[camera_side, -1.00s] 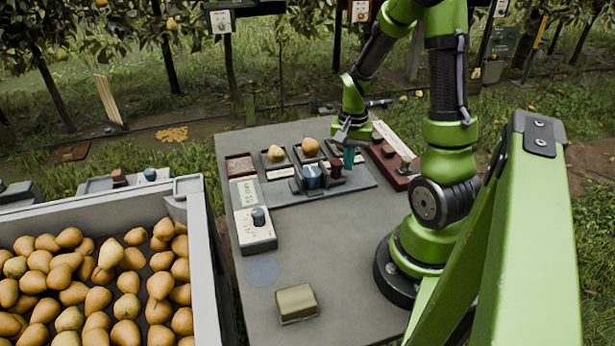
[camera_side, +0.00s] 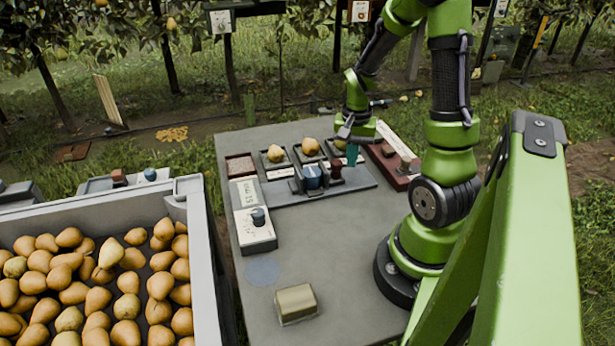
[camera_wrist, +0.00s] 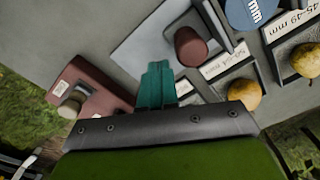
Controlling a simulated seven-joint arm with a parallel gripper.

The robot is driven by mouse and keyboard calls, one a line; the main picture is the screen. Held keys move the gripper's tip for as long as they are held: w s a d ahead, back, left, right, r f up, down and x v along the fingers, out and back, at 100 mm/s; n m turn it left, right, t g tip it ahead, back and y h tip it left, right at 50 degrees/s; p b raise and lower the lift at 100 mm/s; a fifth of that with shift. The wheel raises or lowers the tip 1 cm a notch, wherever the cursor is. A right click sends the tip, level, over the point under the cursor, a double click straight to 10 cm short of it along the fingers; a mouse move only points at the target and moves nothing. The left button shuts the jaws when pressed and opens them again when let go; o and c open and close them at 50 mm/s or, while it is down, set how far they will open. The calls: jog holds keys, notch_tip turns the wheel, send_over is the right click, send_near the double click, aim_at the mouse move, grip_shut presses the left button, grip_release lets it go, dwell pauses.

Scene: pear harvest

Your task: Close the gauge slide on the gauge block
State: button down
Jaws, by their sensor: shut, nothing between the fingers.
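The gauge block (camera_side: 348,186) is a long grey plate on the table. On it stand a blue round piece (camera_side: 312,176) marked "mm" and, just right of it, a dark red knob (camera_side: 336,170), seemingly the gauge slide's handle. Both show in the wrist view, the red knob (camera_wrist: 190,46) and the blue piece (camera_wrist: 250,12). My gripper (camera_side: 352,155) has teal fingers, shut and empty, right of the red knob. In the wrist view the fingertips (camera_wrist: 157,72) are apart from the knob, over the plate's end. How far the slide stands open I cannot tell.
Behind the plate are trays with pears (camera_side: 310,146) and size labels. A red block with a tan knob (camera_wrist: 70,104) lies close to my gripper. A pear crate (camera_side: 200,240) is left.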

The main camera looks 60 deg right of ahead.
notch_tip(320, 180, up, 7)
dwell(0.8)
jog(key=shift+r, duration=0.1)
jog(key=a+r+n+t+y, duration=0.1)
jog(key=a+r+n+t, duration=0.2)
jog(key=a, duration=0.9)
jog(key=a+r+n+t+y, duration=0.1)
jog(key=a+r+n+t, duration=0.3)
jog(key=a+r+n, duration=0.4)
jog(key=w+a+r, duration=0.1)
jog(key=a, duration=0.3)
